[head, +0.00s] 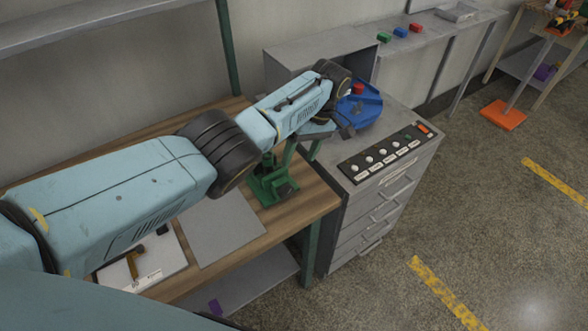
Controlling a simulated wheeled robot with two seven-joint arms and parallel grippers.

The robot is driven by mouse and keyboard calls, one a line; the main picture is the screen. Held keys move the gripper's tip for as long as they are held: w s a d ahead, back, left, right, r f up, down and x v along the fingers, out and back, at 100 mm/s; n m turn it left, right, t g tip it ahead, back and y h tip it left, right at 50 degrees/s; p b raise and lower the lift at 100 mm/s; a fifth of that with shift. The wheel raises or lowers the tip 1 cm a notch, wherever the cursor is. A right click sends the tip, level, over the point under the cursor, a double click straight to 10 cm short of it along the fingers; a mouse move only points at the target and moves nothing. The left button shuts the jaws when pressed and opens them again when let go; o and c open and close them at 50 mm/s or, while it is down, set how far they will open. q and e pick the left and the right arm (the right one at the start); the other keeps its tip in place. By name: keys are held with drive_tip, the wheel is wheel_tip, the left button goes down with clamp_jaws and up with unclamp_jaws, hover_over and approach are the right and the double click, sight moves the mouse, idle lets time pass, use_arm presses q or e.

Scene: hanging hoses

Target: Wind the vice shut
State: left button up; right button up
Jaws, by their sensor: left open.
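The green vice (270,184) stands on the wooden workbench (318,196) near its right end. My left arm reaches across from the left, above the bench, and hides part of the vice. My left gripper (338,130) is at the end of that arm, to the right of and above the vice in the picture, in front of a blue round object (366,108). It is open. I cannot make out the vice's handle or how far its jaws stand apart. My right gripper is not in view.
A grey drawer cabinet (372,208) with a black switch panel (383,153) stands right of the bench. A grey mat (222,228) and a white board (146,264) lie on the bench. Small coloured blocks (400,32) sit on a shelf behind. Floor at right is mostly clear.

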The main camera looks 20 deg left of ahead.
use_arm(q)
drive_tip(key=shift+v, duration=1.1)
